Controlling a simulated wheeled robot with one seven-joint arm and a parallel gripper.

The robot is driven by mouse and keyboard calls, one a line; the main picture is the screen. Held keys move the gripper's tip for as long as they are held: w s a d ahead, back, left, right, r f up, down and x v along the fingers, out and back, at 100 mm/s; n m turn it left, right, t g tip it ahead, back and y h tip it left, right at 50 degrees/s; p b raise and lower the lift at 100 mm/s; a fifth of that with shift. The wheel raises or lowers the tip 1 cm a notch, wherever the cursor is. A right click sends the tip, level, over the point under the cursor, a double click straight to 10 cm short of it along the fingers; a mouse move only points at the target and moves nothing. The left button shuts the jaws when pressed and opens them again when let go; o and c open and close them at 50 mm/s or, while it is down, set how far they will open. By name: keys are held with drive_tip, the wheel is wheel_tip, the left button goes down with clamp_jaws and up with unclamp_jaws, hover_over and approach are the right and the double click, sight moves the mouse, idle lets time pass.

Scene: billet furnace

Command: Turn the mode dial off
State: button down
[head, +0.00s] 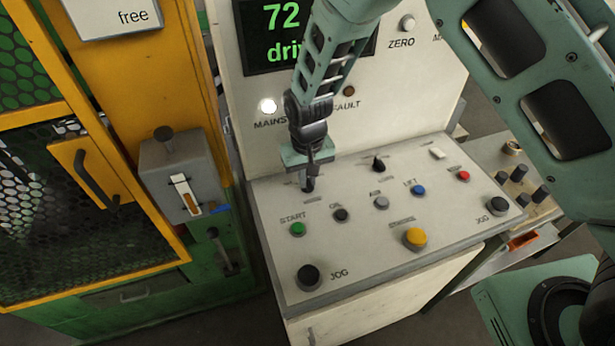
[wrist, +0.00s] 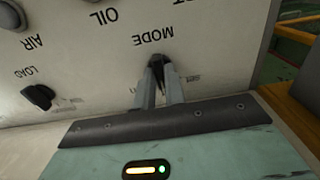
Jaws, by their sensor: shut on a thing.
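The mode dial (head: 308,186) is a small black knob at the back left of the sloping control panel (head: 350,270). In the wrist view the dial (wrist: 157,64) shows as a dark shape between the fingertips, beside the printed word MODE. My gripper (head: 310,174) comes down on it from above, and in the wrist view my gripper (wrist: 160,80) is shut on the dial. The fingers hide much of the knob, so I cannot tell which position it points to.
A second black dial (head: 378,163), marked LOAD in the wrist view, stands to the right. A green START button (head: 297,229), a yellow button (head: 415,237) and a black JOG button (head: 308,276) lie nearer. A yellow mesh guard (head: 110,130) with a grey box (head: 175,180) stands left.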

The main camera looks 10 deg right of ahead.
drive_tip(key=c, duration=1.5)
unclamp_jaws()
drive_tip(key=shift+o, duration=0.2)
drive_tip(key=shift+r, duration=0.1)
wheel_tip(320, 180, up, 17)
drive_tip(key=b, duration=0.4)
drive_tip(key=shift+r, duration=0.15)
drive_tip(key=s+d+n+b, duration=0.1)
drive_tip(key=s+d+n, duration=0.1)
drive_tip(key=s, duration=1.1)
drive_tip(key=s+d+f+n+b, duration=0.1)
drive_tip(key=s+d+n, duration=0.2)
drive_tip(key=s, duration=1)
drive_tip(key=shift+s+d+f+y+b, duration=0.3)
drive_tip(key=shift+s+d+b, duration=0.05)
drive_tip(key=shift+d, duration=0.6)
